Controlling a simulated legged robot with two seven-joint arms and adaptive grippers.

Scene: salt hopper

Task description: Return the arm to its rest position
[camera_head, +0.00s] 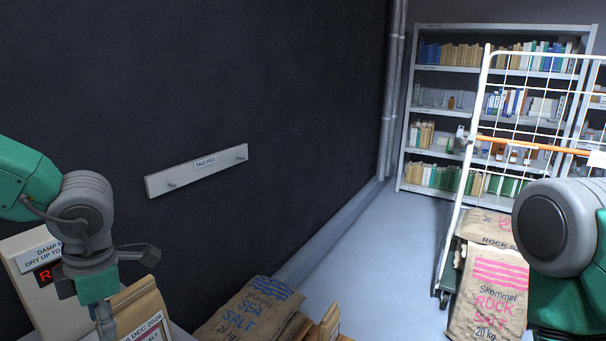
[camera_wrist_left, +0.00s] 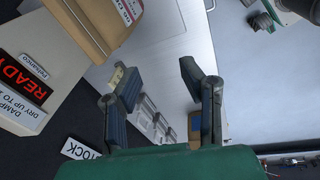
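My left arm comes in from the left in the head view, with its gripper (camera_head: 105,315) low beside a cream box and a brown paper bag. In the left wrist view the gripper (camera_wrist_left: 158,78) has its two grey fingers well apart, with nothing clearly held between them. A pale surface and several small blocks show beyond the fingers. Of my right arm, only a grey and green joint shows at the right edge of the head view; its gripper is out of frame.
The cream box (camera_head: 30,258) bears a lit red display. A sea salt sack (camera_head: 245,312) lies near the front. A wheeled cage (camera_head: 485,110) and rock salt sack (camera_head: 488,295) stand right. The tag peg rail (camera_head: 198,173) is on the dark wall. Floor (camera_head: 365,245) is clear mid-right.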

